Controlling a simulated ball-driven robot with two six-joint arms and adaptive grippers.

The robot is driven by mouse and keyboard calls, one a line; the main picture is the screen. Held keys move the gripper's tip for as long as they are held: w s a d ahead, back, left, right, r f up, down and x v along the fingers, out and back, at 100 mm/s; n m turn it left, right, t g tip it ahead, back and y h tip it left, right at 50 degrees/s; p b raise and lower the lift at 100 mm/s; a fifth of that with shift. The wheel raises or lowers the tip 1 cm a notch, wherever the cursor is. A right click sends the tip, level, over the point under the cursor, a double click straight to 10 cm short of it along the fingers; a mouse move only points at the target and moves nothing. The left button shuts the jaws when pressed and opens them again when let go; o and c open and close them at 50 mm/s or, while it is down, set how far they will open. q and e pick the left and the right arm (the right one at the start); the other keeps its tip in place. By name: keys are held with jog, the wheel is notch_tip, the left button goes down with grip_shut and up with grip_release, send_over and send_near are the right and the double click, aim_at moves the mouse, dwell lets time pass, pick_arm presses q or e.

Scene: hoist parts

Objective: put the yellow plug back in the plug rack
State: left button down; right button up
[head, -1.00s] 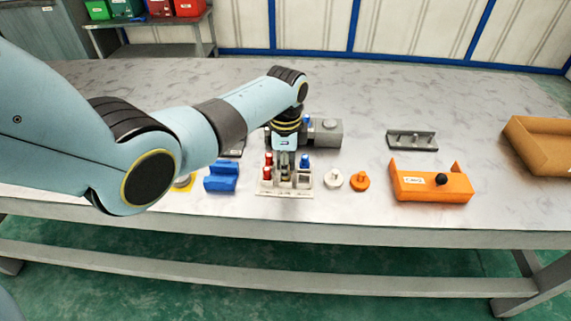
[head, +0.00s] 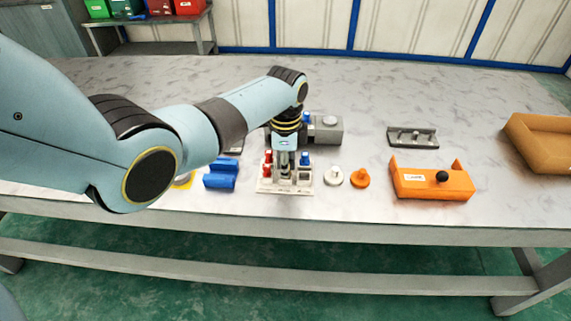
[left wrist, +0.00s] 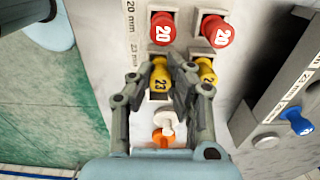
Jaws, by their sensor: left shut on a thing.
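The plug rack (head: 270,187) is a pale block near the table's front edge. Red plugs stand at its left end and a blue plug (head: 305,158) at its back right. My left gripper (head: 284,172) points down over the rack's middle. In the left wrist view my left gripper (left wrist: 161,64) is shut on a yellow plug (left wrist: 160,78) marked 23, in the front row. I cannot tell how deep the plug sits in its hole. A second yellow plug (left wrist: 207,73) is in the other row, beside the right finger. Two red plugs marked 20 stand beyond. My right gripper is not in view.
A white knob (head: 334,177) and an orange knob (head: 360,178) stand just right of the rack. A blue block (head: 220,174) is at left, a grey block (head: 326,130) behind. An orange fixture (head: 432,182) and grey holder (head: 412,138) are further right.

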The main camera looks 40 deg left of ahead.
pick_arm(q)
jog(key=shift+f, duration=0.25)
jog(key=c, duration=1.2)
grip_release()
jog(key=shift+r, duration=0.1)
notch_tip(320, 180, up, 7)
jog(key=p, duration=0.7)
